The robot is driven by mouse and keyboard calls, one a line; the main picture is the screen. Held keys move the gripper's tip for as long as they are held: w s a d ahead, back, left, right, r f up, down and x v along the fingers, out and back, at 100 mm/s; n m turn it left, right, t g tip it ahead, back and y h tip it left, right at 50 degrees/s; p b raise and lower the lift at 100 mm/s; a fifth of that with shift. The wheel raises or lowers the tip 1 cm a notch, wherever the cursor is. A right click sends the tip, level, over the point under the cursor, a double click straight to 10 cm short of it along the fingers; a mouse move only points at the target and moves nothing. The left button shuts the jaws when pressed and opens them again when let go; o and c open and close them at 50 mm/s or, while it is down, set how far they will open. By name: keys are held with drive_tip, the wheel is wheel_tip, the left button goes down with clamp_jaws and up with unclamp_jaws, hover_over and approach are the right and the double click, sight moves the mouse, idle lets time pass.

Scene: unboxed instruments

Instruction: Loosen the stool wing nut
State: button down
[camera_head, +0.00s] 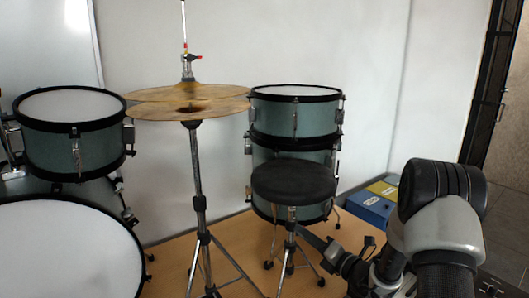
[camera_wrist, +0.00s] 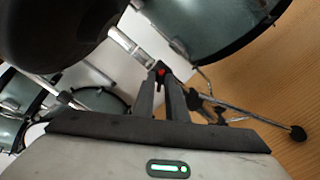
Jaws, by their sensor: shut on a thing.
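The stool has a round black seat (camera_head: 293,184) on a chrome post (camera_head: 291,214) and tripod legs. It stands in front of the stacked drums in the head view. In the wrist view its seat (camera_wrist: 60,28) fills the upper left. A wing nut (camera_wrist: 161,72) with a red part shows at the black collar on the stool post (camera_wrist: 135,45). My gripper (camera_wrist: 163,84) reaches the collar from below in that view, its two fingers shut on the wing nut. The fingertips partly hide it. In the head view my gripper comes to the post from the right, below the seat.
A cymbal stand (camera_head: 197,185) with brass cymbals (camera_head: 190,98) stands left of the stool. Teal drums (camera_head: 295,112) stand behind it. A bass drum (camera_head: 65,250) is at the left. Blue and yellow boxes (camera_head: 366,206) lie by the wall. A stool leg (camera_wrist: 250,115) extends right.

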drive_tip(key=shift+n+b, duration=2)
drive_tip(key=shift+n, duration=0.4)
drive_tip(key=shift+f, duration=0.1)
drive_tip(key=n+b, duration=0.2)
drive_tip(key=b, duration=0.1)
drive_tip(key=shift+f+n, duration=0.15)
drive_tip(key=shift+n, duration=0.25)
drive_tip(key=c, duration=1.8)
unclamp_jaws()
drive_tip(key=shift+r, duration=0.25)
drive_tip(key=shift+s+d, duration=0.1)
